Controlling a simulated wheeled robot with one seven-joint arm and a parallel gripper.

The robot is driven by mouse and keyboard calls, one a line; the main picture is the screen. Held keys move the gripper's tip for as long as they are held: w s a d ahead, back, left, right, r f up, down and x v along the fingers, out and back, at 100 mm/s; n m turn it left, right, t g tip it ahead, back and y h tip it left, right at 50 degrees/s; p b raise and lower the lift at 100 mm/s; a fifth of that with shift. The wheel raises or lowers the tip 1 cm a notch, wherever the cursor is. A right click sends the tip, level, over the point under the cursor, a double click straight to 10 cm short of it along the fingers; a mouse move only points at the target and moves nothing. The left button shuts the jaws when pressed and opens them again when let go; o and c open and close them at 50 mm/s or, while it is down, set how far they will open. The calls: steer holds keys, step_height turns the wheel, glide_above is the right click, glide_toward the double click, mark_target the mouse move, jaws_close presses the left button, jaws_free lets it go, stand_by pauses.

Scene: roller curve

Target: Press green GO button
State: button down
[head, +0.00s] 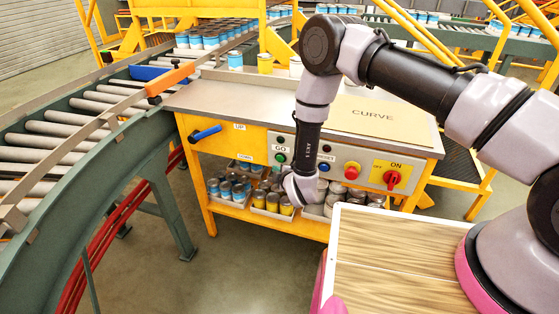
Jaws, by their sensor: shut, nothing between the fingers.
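The green GO button (281,158) is on the grey control panel (338,178) at the front of the yellow station, just below its GO label (280,148). My gripper (289,178) is at the lower end of my upright wrist, close below and slightly right of the green button in the picture. Its fingers are mostly hidden behind the wrist, and it is shut and empty. The button stays visible to the left of my arm. I cannot tell whether the fingertips touch the panel.
A blue button (323,168), a red button (351,170) and a red rotary switch (391,179) sit to the right on the panel. A blue lever (206,133) is at left. Cans in trays (236,189) stand below. The roller conveyor (60,145) curves along the left.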

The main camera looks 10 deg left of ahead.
mark_target(280, 159)
steer(key=shift+w+d, duration=0.1)
steer(key=shift+w, duration=1.2)
steer(key=shift+w, duration=0.1)
stand_by(1.0)
steer(key=shift+w, duration=0.35)
